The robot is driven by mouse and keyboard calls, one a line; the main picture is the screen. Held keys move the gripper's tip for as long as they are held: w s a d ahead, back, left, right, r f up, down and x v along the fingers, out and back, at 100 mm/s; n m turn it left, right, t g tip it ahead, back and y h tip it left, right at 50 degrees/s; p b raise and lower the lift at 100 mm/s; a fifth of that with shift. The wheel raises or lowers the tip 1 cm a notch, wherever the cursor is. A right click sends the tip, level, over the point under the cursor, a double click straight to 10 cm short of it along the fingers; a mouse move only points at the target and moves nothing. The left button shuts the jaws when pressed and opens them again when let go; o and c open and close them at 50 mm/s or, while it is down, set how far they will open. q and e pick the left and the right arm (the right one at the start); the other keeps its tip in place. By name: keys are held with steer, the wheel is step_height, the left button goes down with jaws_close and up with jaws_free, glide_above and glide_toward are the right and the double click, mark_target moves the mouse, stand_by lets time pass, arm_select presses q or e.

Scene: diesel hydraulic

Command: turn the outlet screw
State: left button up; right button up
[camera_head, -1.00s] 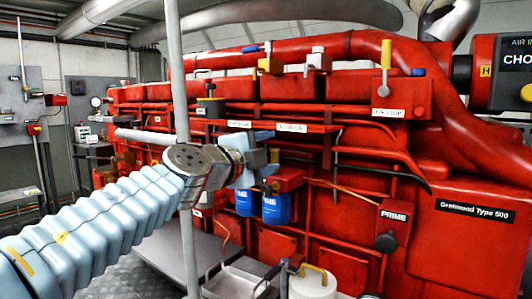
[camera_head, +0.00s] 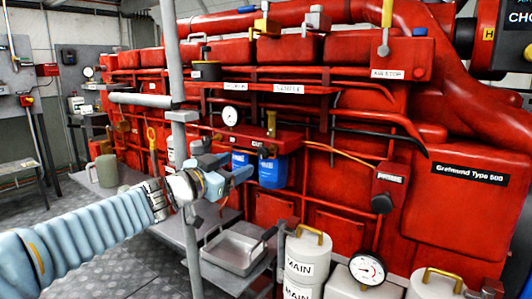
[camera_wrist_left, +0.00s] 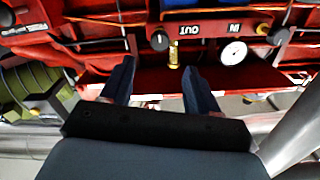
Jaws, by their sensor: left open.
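Beside OUT there is a dark round knob (camera_wrist_left: 160,40); I cannot tell which part is the outlet screw. My right gripper is not in view.
A grey vertical pole (camera_head: 178,90) stands close to my left wrist. A white gauge (camera_head: 230,116) is on the engine left of the brass fitting. A metal tray (camera_head: 232,252) lies below, and white MAIN canisters (camera_head: 308,258) stand at the front.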

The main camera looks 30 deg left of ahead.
mark_target(261, 154)
arm_select(q)
steer(key=w, duration=0.4)
steer(key=w+b, duration=0.1)
steer(key=w, duration=0.4)
steer(key=w+d, duration=0.1)
steer(key=w, duration=0.3)
steer(key=shift+w, duration=0.2)
steer(key=shift+c, duration=0.2)
steer(key=c, duration=1)
